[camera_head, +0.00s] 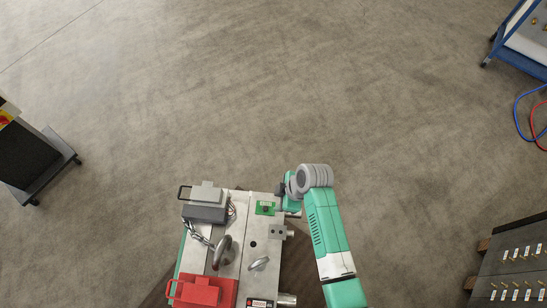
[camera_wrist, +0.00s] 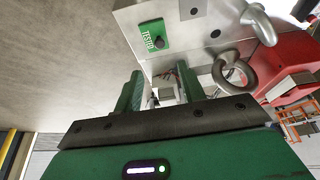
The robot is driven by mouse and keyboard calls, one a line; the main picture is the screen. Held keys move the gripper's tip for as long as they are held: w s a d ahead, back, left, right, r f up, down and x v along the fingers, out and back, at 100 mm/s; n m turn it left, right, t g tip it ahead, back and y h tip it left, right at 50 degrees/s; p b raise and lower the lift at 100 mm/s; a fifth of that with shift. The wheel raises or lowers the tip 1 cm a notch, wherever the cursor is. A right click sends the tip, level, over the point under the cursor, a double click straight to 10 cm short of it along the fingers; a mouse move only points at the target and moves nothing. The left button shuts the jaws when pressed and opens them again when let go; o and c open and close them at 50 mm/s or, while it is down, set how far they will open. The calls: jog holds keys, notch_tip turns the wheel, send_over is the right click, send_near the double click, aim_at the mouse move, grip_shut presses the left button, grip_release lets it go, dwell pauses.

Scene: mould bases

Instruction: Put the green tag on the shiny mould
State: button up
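The green tag (camera_head: 265,208) lies flat on the top face of a bright grey metal mould (camera_head: 232,240), near its far right corner. In the wrist view the tag (camera_wrist: 153,36) shows white lettering that looks like "TESTED" and a small black knob. My gripper (camera_head: 287,194) is just right of the tag at the mould's edge, partly hidden by my own arm. In the wrist view my gripper (camera_wrist: 160,88) has its two green fingers apart with nothing between them. The tag is beyond the fingertips, apart from them.
Steel lifting eyes (camera_head: 222,252) stand up from the mould. A grey box with a handle (camera_head: 205,193) and a chain sit at its left, and a red block (camera_head: 203,292) at the near left. A dark rack (camera_head: 515,270) stands lower right. The floor beyond is clear.

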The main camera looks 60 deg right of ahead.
jog(key=shift+s+d+r, duration=0.1)
jog(key=shift+s+r, duration=0.05)
jog(key=shift+r, duration=0.2)
